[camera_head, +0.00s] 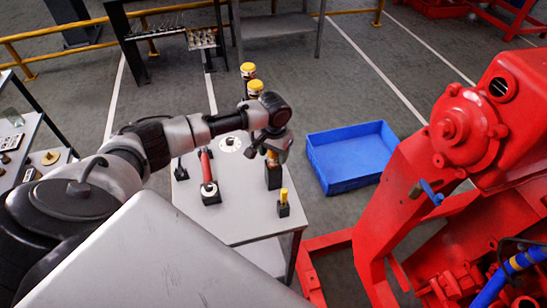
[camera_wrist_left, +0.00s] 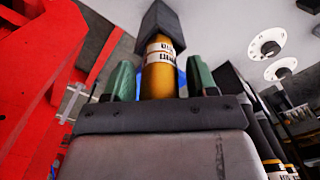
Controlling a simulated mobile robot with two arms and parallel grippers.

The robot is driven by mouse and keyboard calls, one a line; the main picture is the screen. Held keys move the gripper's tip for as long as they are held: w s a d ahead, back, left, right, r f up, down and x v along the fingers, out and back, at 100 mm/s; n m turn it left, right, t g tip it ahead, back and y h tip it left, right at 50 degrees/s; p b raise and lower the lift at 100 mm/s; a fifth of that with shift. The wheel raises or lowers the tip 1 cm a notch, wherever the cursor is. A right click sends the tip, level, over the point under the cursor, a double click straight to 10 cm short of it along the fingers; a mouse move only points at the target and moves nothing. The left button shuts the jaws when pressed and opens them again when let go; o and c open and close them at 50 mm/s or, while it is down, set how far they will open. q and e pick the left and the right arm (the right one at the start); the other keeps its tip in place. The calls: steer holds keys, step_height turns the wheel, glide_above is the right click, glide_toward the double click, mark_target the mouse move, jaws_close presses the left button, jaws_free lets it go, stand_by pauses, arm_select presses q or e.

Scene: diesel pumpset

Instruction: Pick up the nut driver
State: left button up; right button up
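An amber-handled tool with white printed labels, which I take for the nut driver, (camera_wrist_left: 161,70) stands between the fingers of my left gripper (camera_wrist_left: 162,82) in the left wrist view. The green-padded fingers are on either side of the handle, with a small gap showing on each side. A black block (camera_wrist_left: 160,25) is at the far end of the handle. In the head view my left gripper (camera_head: 273,150) is over the black holder (camera_head: 273,179) on the grey table, and hides most of the tool. The tool's shaft is hidden. My right gripper is not in view.
The grey table (camera_head: 240,222) also carries a red-handled tool (camera_head: 206,168) and a small yellow-topped piece in a black base (camera_head: 284,202). Yellow-capped items (camera_head: 248,70) stand behind my arm. A blue bin (camera_head: 350,158) and large red machinery (camera_head: 450,150) are at the right.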

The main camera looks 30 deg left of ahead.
arm_select(q)
steer(key=shift+r, duration=0.1)
jaws_close()
step_height(320, 180, up, 18)
steer(key=b, duration=0.3)
stand_by(0.4)
